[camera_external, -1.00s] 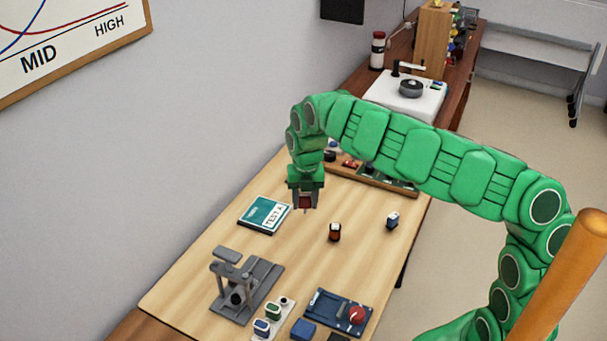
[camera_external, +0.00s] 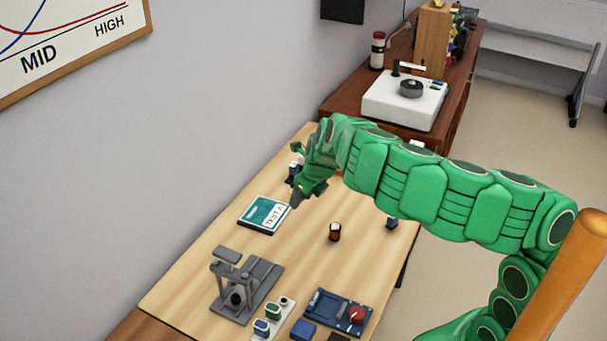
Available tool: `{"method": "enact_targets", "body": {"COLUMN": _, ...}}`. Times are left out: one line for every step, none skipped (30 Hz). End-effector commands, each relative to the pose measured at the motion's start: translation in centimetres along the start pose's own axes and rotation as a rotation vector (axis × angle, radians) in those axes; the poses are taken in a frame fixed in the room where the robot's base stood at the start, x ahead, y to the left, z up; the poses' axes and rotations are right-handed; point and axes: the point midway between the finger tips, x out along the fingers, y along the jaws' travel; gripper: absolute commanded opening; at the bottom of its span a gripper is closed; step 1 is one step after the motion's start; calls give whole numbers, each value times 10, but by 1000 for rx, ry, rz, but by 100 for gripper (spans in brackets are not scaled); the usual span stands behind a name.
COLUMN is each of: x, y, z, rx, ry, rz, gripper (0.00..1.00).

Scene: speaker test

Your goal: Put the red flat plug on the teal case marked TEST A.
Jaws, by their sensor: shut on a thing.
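The teal case marked TEST A (camera_external: 262,215) lies flat on the wooden table near its left edge, with its label facing up. My gripper (camera_external: 298,198) is just beyond and to the right of the case's upper right corner, tilted, with its grey fingers pointing down. It is shut on the red flat plug, which showed red between the fingers earlier and is now mostly hidden by them. I cannot tell whether the gripper touches the case. The top of the case looks bare.
A dark plug with an orange-red face (camera_external: 335,232) stands mid-table, and a blue plug (camera_external: 392,222) to its right is partly behind my arm. A grey press stand (camera_external: 245,285), small coloured plugs (camera_external: 262,326) and a blue device with a red knob (camera_external: 338,312) fill the front.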

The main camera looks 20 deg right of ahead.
Motion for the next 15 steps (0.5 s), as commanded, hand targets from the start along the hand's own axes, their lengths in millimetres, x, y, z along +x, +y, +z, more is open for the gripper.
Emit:
{"method": "enact_targets", "body": {"x": 0, "y": 0, "z": -1, "rx": -23, "ry": -14, "rz": 12, "gripper": 10}}
{"method": "enact_targets", "body": {"x": 0, "y": 0, "z": 0, "rx": -40, "ry": -23, "rz": 21, "gripper": 10}}
{"method": "enact_targets", "body": {"x": -1, "y": 0, "z": 0, "rx": -64, "ry": -35, "rz": 32, "gripper": 10}}
{"method": "enact_targets", "body": {"x": -1, "y": 0, "z": 1, "rx": -80, "ry": -44, "rz": 39, "gripper": 10}}
{"method": "enact_targets", "body": {"x": -1, "y": 0, "z": 1, "rx": -96, "ry": -51, "rz": 47, "gripper": 10}}
{"method": "enact_targets", "body": {"x": -1, "y": 1, "z": 2, "rx": -119, "ry": -61, "rz": 57, "gripper": 10}}
{"method": "enact_targets", "body": {"x": -1, "y": 1, "z": 3, "rx": -133, "ry": -68, "rz": 64, "gripper": 10}}
{"method": "enact_targets", "body": {"x": -1, "y": 1, "z": 3, "rx": -146, "ry": -75, "rz": 70, "gripper": 10}}
{"method": "enact_targets", "body": {"x": -2, "y": 1, "z": 3, "rx": -161, "ry": -82, "rz": 78, "gripper": 10}}
{"method": "enact_targets", "body": {"x": -2, "y": 1, "z": 4, "rx": -171, "ry": -87, "rz": 84, "gripper": 10}}
{"method": "enact_targets", "body": {"x": -2, "y": 1, "z": 4, "rx": -180, "ry": -92, "rz": 89, "gripper": 10}}
{"method": "enact_targets", "body": {"x": -2, "y": 1, "z": 4, "rx": -192, "ry": -96, "rz": 93, "gripper": 10}}
{"method": "enact_targets", "body": {"x": -2, "y": 1, "z": 4, "rx": -198, "ry": -99, "rz": 96, "gripper": 10}}
{"method": "enact_targets", "body": {"x": -2, "y": 1, "z": 4, "rx": -204, "ry": -101, "rz": 98, "gripper": 10}}
{"method": "enact_targets", "body": {"x": -2, "y": 1, "z": 4, "rx": -210, "ry": -104, "rz": 101, "gripper": 10}}
